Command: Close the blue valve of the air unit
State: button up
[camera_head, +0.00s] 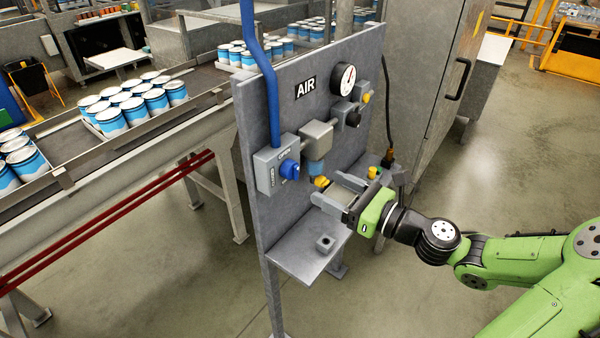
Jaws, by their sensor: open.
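The air unit is a grey upright panel (292,112) with an "AIR" label and a round gauge (343,80). The blue valve knob (289,169) sits on a grey box (268,172) at the panel's left, below a blue pipe (260,70). No object shows between the jaws.
Yellow fittings (321,183) stick out close to the jaws. A conveyor with several blue cans (112,122) runs at left; a grey cabinet (425,100) stands right.

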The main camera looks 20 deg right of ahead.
aim_at(298, 172)
jog(key=x, duration=0.9)
jog(key=shift+w, duration=0.1)
jog(key=c, duration=1.1)
